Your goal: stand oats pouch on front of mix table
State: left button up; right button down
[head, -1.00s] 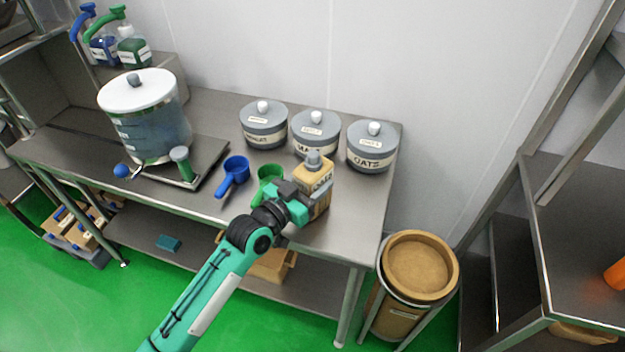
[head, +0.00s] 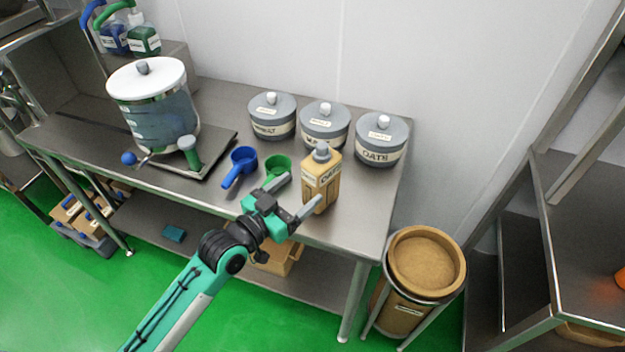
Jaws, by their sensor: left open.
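The oats pouch (head: 322,182) is a tan pouch with a grey cap and a printed label. It stands upright near the front edge of the steel mix table (head: 228,209). My left gripper (head: 296,190) is open, with its two fingers spread just to the left and front of the pouch. The gripper looks clear of the pouch, though one fingertip is close to its lower left side. My right gripper is not in view.
Three grey lidded canisters, one marked OATS (head: 380,142), stand along the back. A blue scoop (head: 243,161) and a green scoop (head: 277,165) lie left of the pouch. A large clear dispenser (head: 155,115) stands further left. A brown bin (head: 425,262) is beside the table.

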pick_arm(q)
jog(key=v, duration=0.4)
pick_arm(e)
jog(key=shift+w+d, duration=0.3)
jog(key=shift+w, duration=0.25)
pick_arm(q)
jog(key=shift+f, duration=0.1)
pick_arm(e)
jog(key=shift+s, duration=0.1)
